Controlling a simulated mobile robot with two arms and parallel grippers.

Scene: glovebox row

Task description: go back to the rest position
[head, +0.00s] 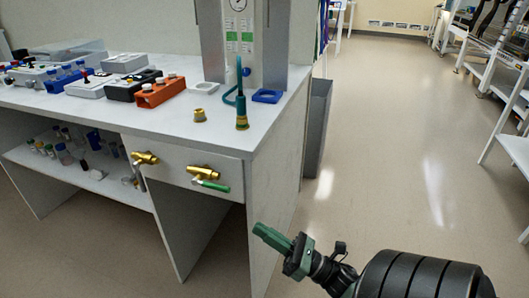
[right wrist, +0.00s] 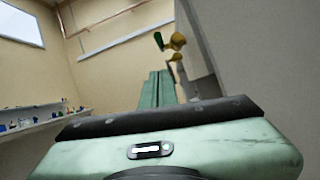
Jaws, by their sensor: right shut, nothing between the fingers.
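My right gripper (head: 273,238) is green and shows in the lower middle of the head view, in front of the bench's right end. Its fingers are together, with nothing between them. It is apart from the bench, below the height of the bench top. In the right wrist view the closed green fingers (right wrist: 157,90) point away from the camera, with a valve handle (right wrist: 168,42) beyond them. My left gripper is not in view.
The white bench (head: 220,130) carries an orange block (head: 160,93), a blue square holder (head: 267,96) and a green-and-brass fitting (head: 241,112). Brass valves (head: 203,174) stick out from its front. A grey bin (head: 318,125) stands behind its right end. Open floor (head: 390,130) lies to the right.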

